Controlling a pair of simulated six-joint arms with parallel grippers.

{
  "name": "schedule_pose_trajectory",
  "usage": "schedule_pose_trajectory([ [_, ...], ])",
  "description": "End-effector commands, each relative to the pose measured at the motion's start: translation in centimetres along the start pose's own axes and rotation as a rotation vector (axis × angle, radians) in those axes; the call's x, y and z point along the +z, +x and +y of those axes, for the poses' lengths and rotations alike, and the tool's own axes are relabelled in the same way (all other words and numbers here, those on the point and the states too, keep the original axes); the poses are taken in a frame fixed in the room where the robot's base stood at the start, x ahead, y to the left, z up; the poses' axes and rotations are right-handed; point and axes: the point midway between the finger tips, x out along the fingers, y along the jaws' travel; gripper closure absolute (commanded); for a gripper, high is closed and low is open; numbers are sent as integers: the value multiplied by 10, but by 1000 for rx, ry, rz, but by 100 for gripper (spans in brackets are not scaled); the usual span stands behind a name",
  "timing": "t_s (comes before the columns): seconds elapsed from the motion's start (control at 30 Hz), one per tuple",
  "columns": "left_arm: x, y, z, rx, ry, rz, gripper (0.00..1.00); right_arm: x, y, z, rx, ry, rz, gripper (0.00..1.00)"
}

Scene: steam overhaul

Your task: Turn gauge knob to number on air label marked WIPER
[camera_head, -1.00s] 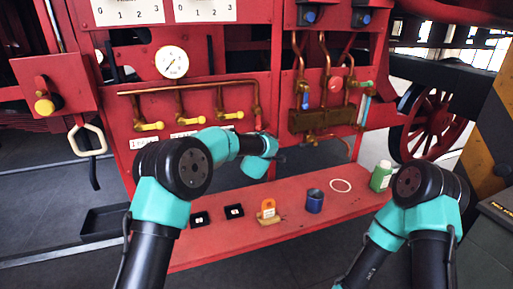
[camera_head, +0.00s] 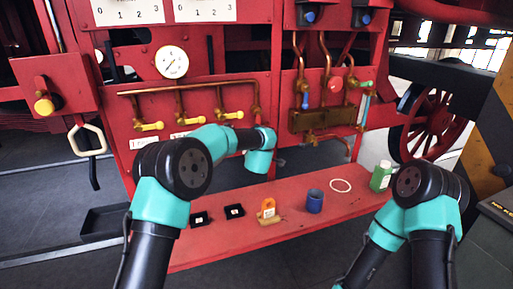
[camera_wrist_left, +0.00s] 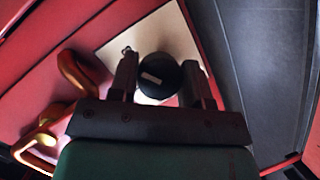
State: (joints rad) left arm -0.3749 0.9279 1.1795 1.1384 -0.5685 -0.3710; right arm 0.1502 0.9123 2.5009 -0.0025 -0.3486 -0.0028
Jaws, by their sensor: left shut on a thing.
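In the left wrist view a round black knob (camera_wrist_left: 160,77) with a short pale mark stands in front of a cream plate (camera_wrist_left: 182,38). My left gripper (camera_wrist_left: 158,75) has one finger on each side of the knob and is shut on it. In the head view my left arm reaches to the red panel, and its own links hide the gripper and the knob. A white dial gauge (camera_head: 172,62) is on the panel above. Small white labels (camera_head: 140,142) sit under the brass valves; their words are too small to read. My right gripper is out of view.
Two number plates (camera_head: 127,12) marked 0 to 3 are at the top. Brass handles (camera_wrist_left: 84,75) are close left of my left gripper.

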Motion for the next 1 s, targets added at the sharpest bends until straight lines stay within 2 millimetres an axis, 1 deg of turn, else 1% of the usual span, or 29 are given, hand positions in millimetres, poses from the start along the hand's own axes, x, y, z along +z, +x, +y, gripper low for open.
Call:
schedule_pose_trajectory([
  [0.03, 1, 0, -2, -3, 1, -1, 80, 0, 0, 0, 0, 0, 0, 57],
  [0.07, 1, 0, -2, -3, 1, -1, 53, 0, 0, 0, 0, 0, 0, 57],
  [0.3, 0, 0, -1, -1, 1, 0, 31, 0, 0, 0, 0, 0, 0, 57],
  [0.53, 0, 0, 0, 0, 0, 0, 31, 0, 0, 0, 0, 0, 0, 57],
  [0.67, 0, -4, 0, 0, 1, -1, 31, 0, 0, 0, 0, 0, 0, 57],
  [0.87, 0, -22, 0, 0, 2, -1, 31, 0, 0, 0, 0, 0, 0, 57],
  [1.0, 0, -43, 1, 0, 1, -1, 31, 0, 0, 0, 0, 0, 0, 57],
])
